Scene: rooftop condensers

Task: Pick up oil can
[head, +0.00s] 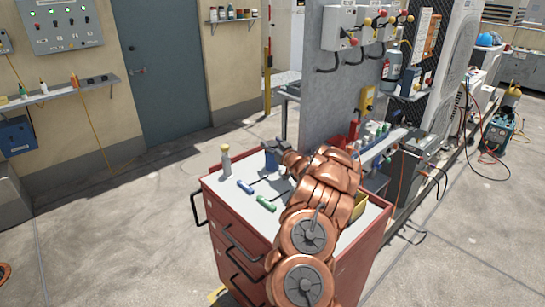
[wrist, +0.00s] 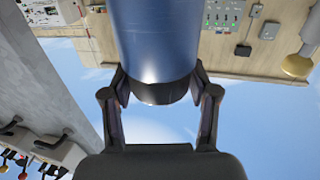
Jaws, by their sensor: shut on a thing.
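My gripper (wrist: 160,90) is shut on a smooth blue cylinder (wrist: 157,40) with a dark end band, seen close in the wrist view. It looks like the oil can; its upper part is cut off by the picture edge. One finger presses on each side of it near the dark end. In the head view my copper-coloured arm reaches over the red tool cabinet (head: 240,235), and the blue can (head: 270,152) shows at the arm's far end. The fingers are too small to make out there. I cannot tell whether the can touches the cabinet top.
A blue marker-like item (head: 245,187) and a green one (head: 266,204) lie near the front edge. A grey panel (head: 330,90) rises behind.

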